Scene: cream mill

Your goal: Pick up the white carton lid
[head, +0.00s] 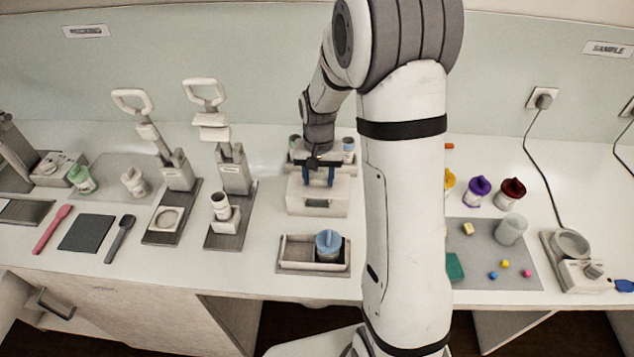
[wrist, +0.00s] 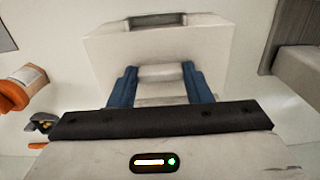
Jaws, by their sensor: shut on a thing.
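The white carton (head: 300,205) stands at the back middle of the counter, with a dark slot in its front. It also shows in the wrist view (wrist: 105,50). My gripper (head: 318,182) is over the carton, pointing down. In the wrist view its blue fingers (wrist: 160,70) are shut on a pale raised piece of the white carton lid (wrist: 161,88), one finger on each side. The seam between lid and carton is not clear, so I cannot tell whether the lid is raised.
Jars with green (head: 295,142) and blue (head: 349,144) tops show just behind the carton. A shallow tray (head: 290,266) with a blue-lidded jar (head: 328,245) stands in front. Two lever presses (head: 236,172) are to the left. My arm hides counter to the right.

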